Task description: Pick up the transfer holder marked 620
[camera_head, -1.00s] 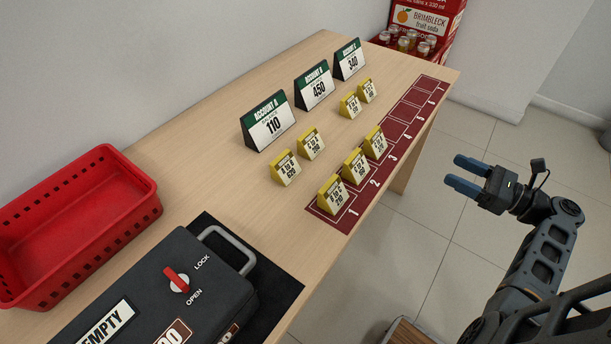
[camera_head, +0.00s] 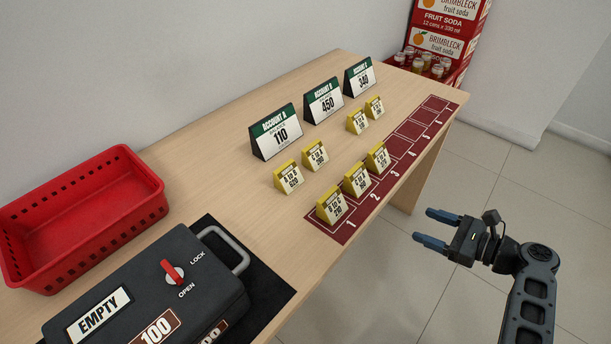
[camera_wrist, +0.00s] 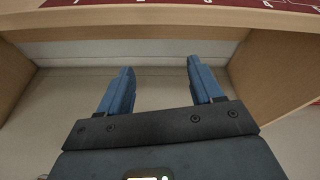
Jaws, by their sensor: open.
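Several small yellow transfer holders with white faces stand on the wooden counter. The holder at the left (camera_head: 288,177), in front of the ACCOUNT A sign, seems to read 620, but its digits are too small to be sure. Other holders stand beside it (camera_head: 315,155), at the back right (camera_head: 357,121) and on the red numbered strip (camera_head: 331,204). My gripper (camera_head: 430,227) is open and empty, out past the counter's front edge, to the right of the holders and apart from them. The wrist view shows its blue fingers (camera_wrist: 160,75) spread, with no holder in sight.
Account signs 110 (camera_head: 277,134), 450 (camera_head: 324,102) and 340 (camera_head: 360,77) stand behind the holders. A red basket (camera_head: 135,165) and a black cash box (camera_head: 215,290) are at left. The counter's front edge (camera_wrist: 160,17) crosses the top of the wrist view.

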